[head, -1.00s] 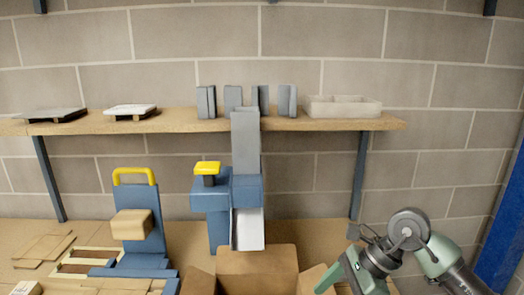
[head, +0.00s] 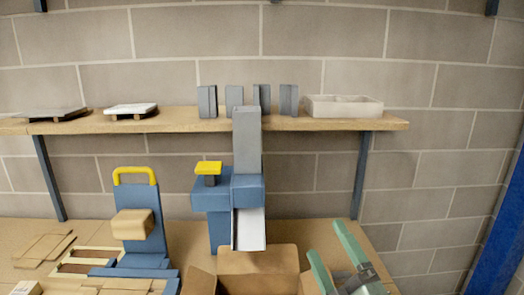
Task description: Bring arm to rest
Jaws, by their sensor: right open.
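My right gripper (head: 334,258) is at the lower right of the head view, over the right end of the workbench (head: 300,232). Its two green fingers are spread apart and point up and to the left. Nothing is between them. It is to the right of an open cardboard box (head: 258,262) and apart from the blue dispenser (head: 220,200). The rest of my right arm is mostly cut off by the bottom edge. My left gripper does not show.
A wooden shelf (head: 180,123) above the bench holds several grey blocks (head: 234,101) and a pale tray (head: 343,106). A blue stand with a yellow handle (head: 135,177) and flat cardboard pieces (head: 45,247) are at the left. A blue post (head: 497,240) stands at the far right.

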